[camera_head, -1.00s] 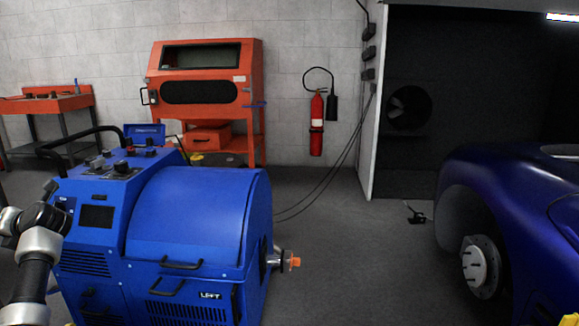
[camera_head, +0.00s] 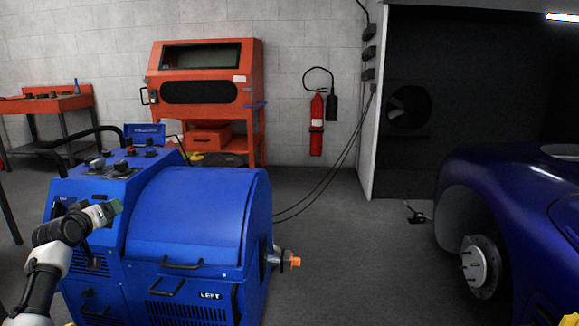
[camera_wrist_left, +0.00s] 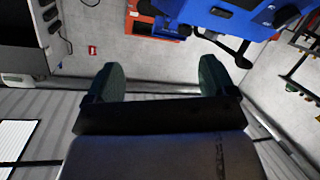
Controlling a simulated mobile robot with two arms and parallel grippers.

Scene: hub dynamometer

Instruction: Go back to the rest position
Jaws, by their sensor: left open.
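My left gripper (camera_head: 116,206) is in front of the left face of the blue dynamometer (camera_head: 195,215) in the head view, with its arm coming up from the lower left corner. In the left wrist view its two dark green fingers (camera_wrist_left: 160,84) stand wide apart with nothing between them. Whether the gripper touches the dynamometer cannot be told from the head view. My right gripper is not in view.
An orange cabinet (camera_head: 205,62) and a fire extinguisher (camera_head: 317,124) stand at the back wall. A blue car (camera_head: 510,195) with a bare wheel hub (camera_head: 480,265) is at the right. Open floor (camera_head: 355,255) lies between dynamometer and car.

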